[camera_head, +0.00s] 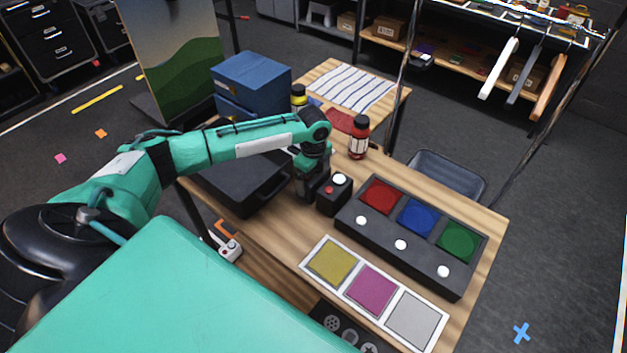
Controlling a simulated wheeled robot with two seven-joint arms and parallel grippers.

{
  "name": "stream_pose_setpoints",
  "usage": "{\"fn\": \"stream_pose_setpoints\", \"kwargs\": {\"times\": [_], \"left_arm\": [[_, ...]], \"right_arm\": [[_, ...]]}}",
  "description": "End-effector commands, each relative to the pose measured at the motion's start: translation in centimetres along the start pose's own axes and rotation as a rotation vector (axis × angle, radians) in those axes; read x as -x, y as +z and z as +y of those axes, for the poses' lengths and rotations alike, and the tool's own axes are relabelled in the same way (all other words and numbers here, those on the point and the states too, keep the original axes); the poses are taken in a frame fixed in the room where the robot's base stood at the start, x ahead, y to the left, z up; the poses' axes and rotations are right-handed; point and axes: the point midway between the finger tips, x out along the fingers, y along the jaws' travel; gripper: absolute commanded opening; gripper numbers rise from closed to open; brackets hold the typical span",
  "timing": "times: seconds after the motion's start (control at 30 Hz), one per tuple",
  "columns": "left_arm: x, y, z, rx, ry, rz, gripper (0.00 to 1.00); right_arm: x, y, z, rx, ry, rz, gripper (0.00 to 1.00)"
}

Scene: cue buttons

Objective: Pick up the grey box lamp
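A small dark grey box (333,197) with a white dome lamp and a red button on top stands on the wooden table; it looks like the grey box lamp. My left gripper (309,191) points down right beside its left side, its fingers low near the tabletop. The fingers are dark and partly hidden by the wrist, so I cannot tell whether they are open, or whether they touch the box. My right gripper is not in view.
A dark panel (411,229) with red, blue and green squares and white buttons sits right of the box. A card (372,290) with yellow, magenta and grey squares lies in front.

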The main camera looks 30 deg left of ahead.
Motion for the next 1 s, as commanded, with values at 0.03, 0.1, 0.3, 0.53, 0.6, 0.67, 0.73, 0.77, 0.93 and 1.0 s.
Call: {"fn": "stream_pose_setpoints", "kwargs": {"times": [0.03,0.1,0.3,0.53,0.6,0.67,0.73,0.77,0.93,1.0], "left_arm": [[0.0,0.0,0.0,0.0,0.0,0.0,0.76],[0.0,0.0,0.0,0.0,0.0,0.0,0.63],[0.1,0.0,-0.1,0.0,-0.002,0.0,0.52],[0.6,0.0,-0.1,0.0,-0.002,0.0,0.52],[1.1,0.0,-0.1,0.0,-0.004,0.001,0.52],[1.8,0.1,-0.1,0.001,-0.004,0.0,0.52],[2.8,0.1,-0.1,0.0,-0.006,0.0,0.52],[3.3,0.1,-0.1,0.0,-0.006,-0.001,0.52],[7.0,0.1,-0.2,-0.001,-0.008,0.0,0.52],[8.7,0.1,-0.2,0.0,-0.008,-0.001,0.52]], "right_arm": [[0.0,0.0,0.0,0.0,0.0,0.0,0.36],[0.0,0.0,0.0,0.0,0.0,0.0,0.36],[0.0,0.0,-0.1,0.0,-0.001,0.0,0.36],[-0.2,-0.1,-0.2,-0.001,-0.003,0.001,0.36],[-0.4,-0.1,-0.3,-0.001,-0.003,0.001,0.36],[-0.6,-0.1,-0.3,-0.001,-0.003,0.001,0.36],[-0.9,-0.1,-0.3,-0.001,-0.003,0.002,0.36],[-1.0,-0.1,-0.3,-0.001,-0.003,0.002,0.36],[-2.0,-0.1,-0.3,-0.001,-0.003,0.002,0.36],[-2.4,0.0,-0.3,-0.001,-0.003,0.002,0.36]]}}
